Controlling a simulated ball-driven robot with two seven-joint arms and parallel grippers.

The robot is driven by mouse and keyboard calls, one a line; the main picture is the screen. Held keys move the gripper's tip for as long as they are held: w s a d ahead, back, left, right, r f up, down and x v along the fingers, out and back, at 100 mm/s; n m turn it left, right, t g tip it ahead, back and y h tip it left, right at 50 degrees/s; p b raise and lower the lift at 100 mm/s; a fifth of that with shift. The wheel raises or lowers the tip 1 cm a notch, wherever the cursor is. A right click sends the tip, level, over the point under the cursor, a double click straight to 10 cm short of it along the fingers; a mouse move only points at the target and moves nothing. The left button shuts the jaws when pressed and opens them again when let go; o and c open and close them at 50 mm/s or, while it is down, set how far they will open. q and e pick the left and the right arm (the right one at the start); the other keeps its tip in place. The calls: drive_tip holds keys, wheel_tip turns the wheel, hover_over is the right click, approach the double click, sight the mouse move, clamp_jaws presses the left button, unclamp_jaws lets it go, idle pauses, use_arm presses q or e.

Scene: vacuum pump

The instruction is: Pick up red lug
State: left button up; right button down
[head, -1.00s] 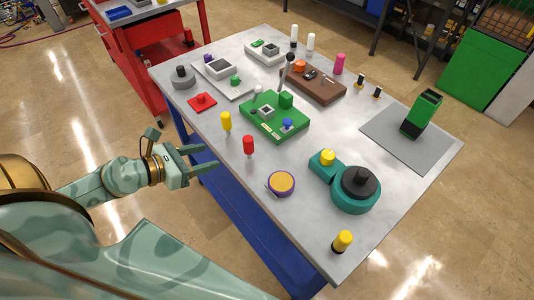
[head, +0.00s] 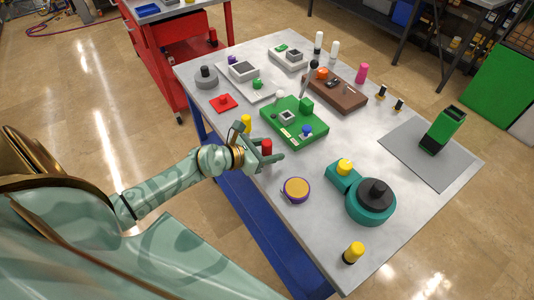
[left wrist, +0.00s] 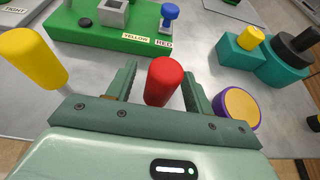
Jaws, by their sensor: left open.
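The red lug (head: 267,146) is a small red cylinder standing upright near the table's front left edge. In the left wrist view the red lug (left wrist: 164,81) stands between the two fingers. My left gripper (head: 266,150) is open around it, one finger on each side, with a visible gap to the right finger; I cannot tell whether the left finger touches it. The left gripper's fingers (left wrist: 160,85) also show in the left wrist view. The lug's lower end is hidden by the gripper. My right gripper is not in view.
A yellow lug (head: 246,123) stands just left of the gripper. A green board (head: 294,122) lies behind, marked YELLOW and RED in the wrist view. A purple-rimmed orange disc (head: 296,189) and a teal pump part (head: 371,203) are to the right.

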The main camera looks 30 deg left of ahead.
use_arm(q)
drive_tip(key=shift+w+d+f, duration=0.2)
drive_tip(key=shift+w+f, duration=0.1)
drive_tip(key=shift+w, duration=0.25)
drive_tip(key=shift+c, duration=0.3)
drive_tip(key=c, duration=1)
drive_tip(key=shift+r, duration=0.15)
